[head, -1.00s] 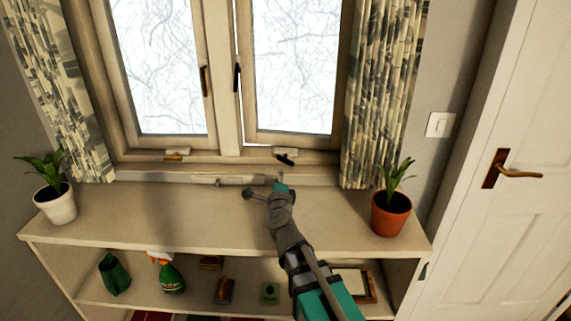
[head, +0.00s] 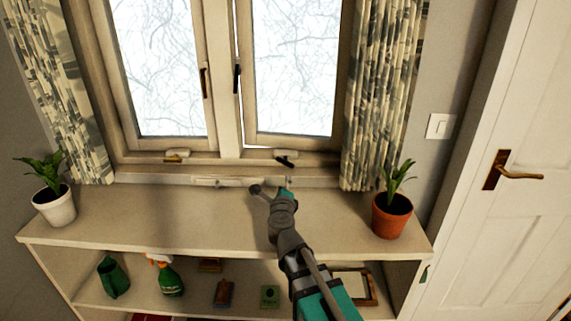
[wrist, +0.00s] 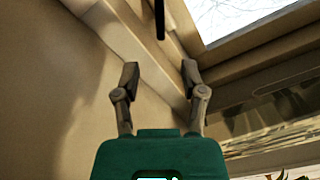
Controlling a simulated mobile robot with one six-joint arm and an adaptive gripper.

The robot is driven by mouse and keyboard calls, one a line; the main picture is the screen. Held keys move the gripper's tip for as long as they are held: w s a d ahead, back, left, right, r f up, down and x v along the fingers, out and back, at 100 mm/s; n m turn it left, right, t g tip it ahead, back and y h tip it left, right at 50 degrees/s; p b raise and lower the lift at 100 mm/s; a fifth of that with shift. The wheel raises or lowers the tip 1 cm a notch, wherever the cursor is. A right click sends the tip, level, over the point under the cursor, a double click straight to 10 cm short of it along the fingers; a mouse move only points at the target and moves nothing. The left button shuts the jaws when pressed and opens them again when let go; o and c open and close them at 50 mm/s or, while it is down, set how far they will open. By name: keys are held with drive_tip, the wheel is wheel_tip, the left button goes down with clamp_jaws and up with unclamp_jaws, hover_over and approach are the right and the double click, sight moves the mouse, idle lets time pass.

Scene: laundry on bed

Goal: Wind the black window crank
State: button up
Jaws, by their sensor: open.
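The black window crank (head: 285,161) sits on the lower frame of the right window, with its short arm slanting down to the right. My gripper (head: 289,183) is just below it in the head view, in front of the sill, apart from the crank. In the wrist view my gripper (wrist: 160,74) has its two fingers spread with nothing between them. A dark upright bar at the top middle of the wrist view, beyond the fingertips, looks like part of the crank, but I cannot be sure.
A brass crank (head: 176,158) sits under the left window. A terracotta plant pot (head: 391,215) stands right of my arm and a white pot (head: 54,205) at far left on the shelf top (head: 150,215). A patterned curtain (head: 383,90) hangs right of the window.

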sight(285, 164)
drive_tip(key=w, duration=1.3)
drive_tip(key=shift+w, duration=0.2)
drive_tip(key=shift+c, duration=0.2)
clamp_jaws()
